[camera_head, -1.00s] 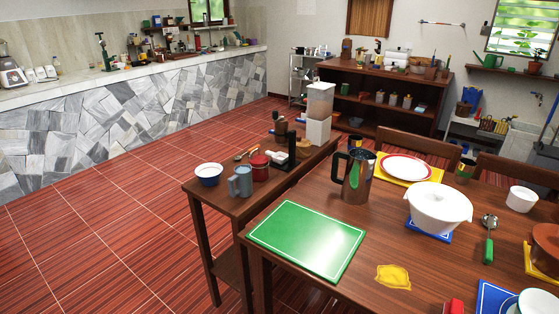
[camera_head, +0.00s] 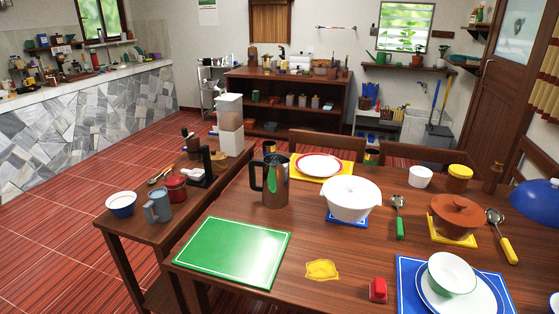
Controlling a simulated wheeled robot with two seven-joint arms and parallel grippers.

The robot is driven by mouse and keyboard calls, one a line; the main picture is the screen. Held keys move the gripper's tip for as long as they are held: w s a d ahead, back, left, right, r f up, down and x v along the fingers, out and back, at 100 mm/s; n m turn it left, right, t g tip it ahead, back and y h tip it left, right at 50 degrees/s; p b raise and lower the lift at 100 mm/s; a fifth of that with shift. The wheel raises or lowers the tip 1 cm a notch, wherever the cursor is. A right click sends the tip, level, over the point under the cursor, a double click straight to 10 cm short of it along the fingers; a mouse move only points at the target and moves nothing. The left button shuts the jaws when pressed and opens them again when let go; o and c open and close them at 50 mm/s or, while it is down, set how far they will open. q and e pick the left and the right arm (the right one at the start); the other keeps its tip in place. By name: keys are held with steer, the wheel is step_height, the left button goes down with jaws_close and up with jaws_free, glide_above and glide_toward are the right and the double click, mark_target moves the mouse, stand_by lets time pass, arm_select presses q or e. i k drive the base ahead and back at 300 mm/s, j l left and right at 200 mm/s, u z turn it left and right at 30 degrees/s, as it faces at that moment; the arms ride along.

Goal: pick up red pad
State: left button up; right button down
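A small red object (camera_head: 378,290) lies on the dining table (camera_head: 330,225) near its front edge, between the yellow cloth-like piece and the blue placemat. It looks like a short block with a raised top, and I cannot tell for sure that it is the red pad. No flat red pad shows clearly elsewhere on the table. Neither of my grippers is in view.
Near the red object are a yellow piece (camera_head: 322,270), a green board (camera_head: 233,251), a blue placemat (camera_head: 408,267) under a plate and bowl (camera_head: 452,272), and a white pot (camera_head: 352,198). A metal jug (camera_head: 276,182) stands farther back. A side table (camera_head: 140,228) is at left.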

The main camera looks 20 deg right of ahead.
mark_target(378, 292)
steer(key=l+z, duration=0.1)
steer(key=z, duration=0.3)
steer(key=l+z, duration=0.1)
steer(key=z, duration=0.3)
steer(key=l+z, duration=0.1)
steer(key=z, duration=0.3)
